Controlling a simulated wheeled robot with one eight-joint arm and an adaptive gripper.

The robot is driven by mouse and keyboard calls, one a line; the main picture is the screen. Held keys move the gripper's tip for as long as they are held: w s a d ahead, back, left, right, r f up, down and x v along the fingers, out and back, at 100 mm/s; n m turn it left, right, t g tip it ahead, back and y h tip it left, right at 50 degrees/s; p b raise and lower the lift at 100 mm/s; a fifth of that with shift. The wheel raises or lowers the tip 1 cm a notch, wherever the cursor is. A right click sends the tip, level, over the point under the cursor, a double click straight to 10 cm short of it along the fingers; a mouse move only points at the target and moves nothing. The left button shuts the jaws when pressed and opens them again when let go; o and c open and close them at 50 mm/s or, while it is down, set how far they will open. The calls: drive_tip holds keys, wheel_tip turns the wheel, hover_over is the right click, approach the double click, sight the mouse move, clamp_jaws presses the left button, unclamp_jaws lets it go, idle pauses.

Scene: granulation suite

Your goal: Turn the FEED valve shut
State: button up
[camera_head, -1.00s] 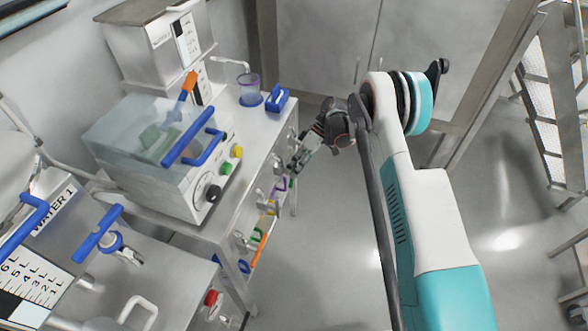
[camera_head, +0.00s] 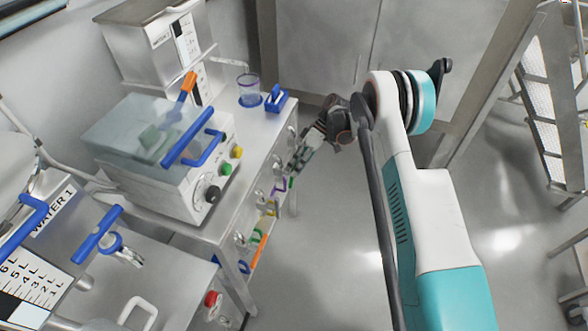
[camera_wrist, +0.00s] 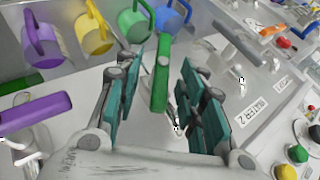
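My gripper (camera_wrist: 162,100) is open in the wrist view, its two teal-padded fingers apart. A green lever handle (camera_wrist: 161,72) stands upright between them, with a gap on either side. A purple lever handle (camera_wrist: 35,112) lies to the left and a grey one (camera_wrist: 238,40) to the right. A label reading WATER 2 (camera_wrist: 264,107) is on the panel at the right. I cannot read a FEED label, so I cannot tell which handle is the FEED valve. In the head view my gripper (camera_head: 303,148) is beside the bench's right side, its fingertips small and partly hidden.
The steel bench (camera_head: 252,135) carries a clear-lidded machine (camera_head: 140,135) and a beaker (camera_head: 249,90). Floor to the right (camera_head: 325,230) is clear; a stepped platform (camera_head: 545,110) stands beyond.

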drive_tip(key=v, duration=1)
drive_tip(key=shift+w+d+r, duration=0.15)
drive_tip(key=shift+w+r, duration=0.05)
drive_tip(key=shift+r, duration=0.05)
drive_tip(key=shift+s+r, duration=0.1)
drive_tip(key=c, duration=0.7)
drive_tip(key=s+a+n+h+p, duration=0.1)
drive_tip(key=a+n, duration=0.1)
drive_tip(key=s+a+r+n+t+h+p, duration=0.1)
drive_tip(key=s+a+n, duration=0.1)
drive_tip(key=n, duration=0.1)
drive_tip(key=s+a+r+n+t+h+p, duration=0.1)
drive_tip(key=a+n, duration=0.1)
drive_tip(key=shift+s+a+r+n+h, duration=0.2)
drive_tip(key=shift+n+h, duration=0.1)
drive_tip(key=shift+n, duration=0.1)
clamp_jaws()
drive_tip(key=s+a+r+n+t+h+p, duration=0.2)
drive_tip(key=s+r+n+t+h+p, duration=0.25)
drive_tip(key=n, duration=0.55)
drive_tip(key=n+b, duration=0.2)
drive_tip(key=b, duration=0.5)
hover_over(292, 178)
drive_tip(key=shift+y, duration=0.35)
drive_tip(key=f, duration=1)
drive_tip(key=shift+s+a+f, duration=0.15)
drive_tip(key=shift+s+f, duration=0.15)
drive_tip(key=shift+s, duration=0.1)
drive_tip(key=shift+w+f, duration=0.25)
drive_tip(key=shift+w, duration=0.2)
